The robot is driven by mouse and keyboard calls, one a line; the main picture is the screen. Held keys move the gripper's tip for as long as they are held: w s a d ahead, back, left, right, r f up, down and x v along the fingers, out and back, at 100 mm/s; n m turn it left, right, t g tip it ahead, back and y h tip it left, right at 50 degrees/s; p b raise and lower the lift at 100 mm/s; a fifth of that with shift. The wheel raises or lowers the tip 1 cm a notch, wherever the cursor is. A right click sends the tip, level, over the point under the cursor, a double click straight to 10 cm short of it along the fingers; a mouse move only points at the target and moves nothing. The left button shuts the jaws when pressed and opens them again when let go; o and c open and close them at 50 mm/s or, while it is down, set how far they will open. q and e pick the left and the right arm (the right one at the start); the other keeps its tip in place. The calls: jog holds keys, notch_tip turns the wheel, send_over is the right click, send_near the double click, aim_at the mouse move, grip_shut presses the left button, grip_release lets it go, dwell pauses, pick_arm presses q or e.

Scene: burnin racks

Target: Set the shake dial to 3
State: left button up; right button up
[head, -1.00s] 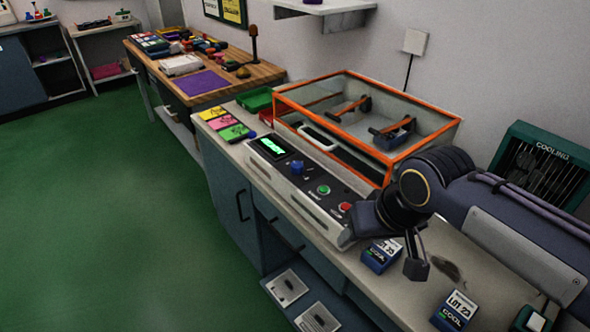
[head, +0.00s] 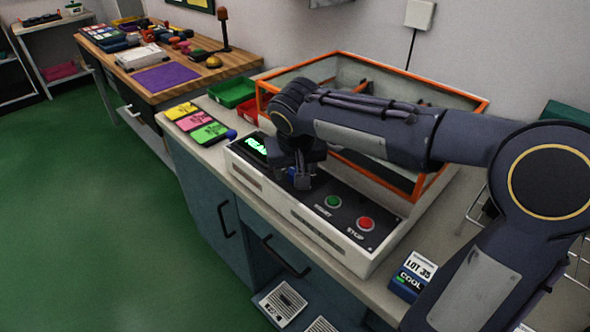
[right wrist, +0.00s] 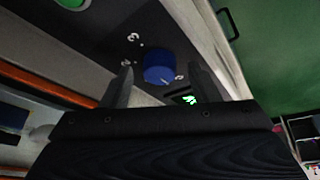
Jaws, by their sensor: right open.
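The shake dial is a blue knob (right wrist: 159,68) on the dark control panel (right wrist: 95,32). In the right wrist view it shows between and just beyond the fingertips, with pale numerals around it; I cannot read its setting. In the head view my right gripper (head: 302,182) hangs over the panel and mostly hides the dial. My right gripper (right wrist: 164,80) is open, with one finger on each side of the knob. I cannot tell whether the fingers touch it. A green lit display (head: 258,145) sits left of the gripper. My left gripper is not in view.
The green start button (head: 334,202) and red stop button (head: 366,223) are right of the gripper. An orange-framed clear box (head: 470,125) stands behind the panel. A blue lot box (head: 412,275) is at the right. Coloured cards (head: 195,120) lie to the left.

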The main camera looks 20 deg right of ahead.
jog(key=shift+f, duration=0.15)
jog(key=shift+c, duration=0.4)
jog(key=c, duration=0.9)
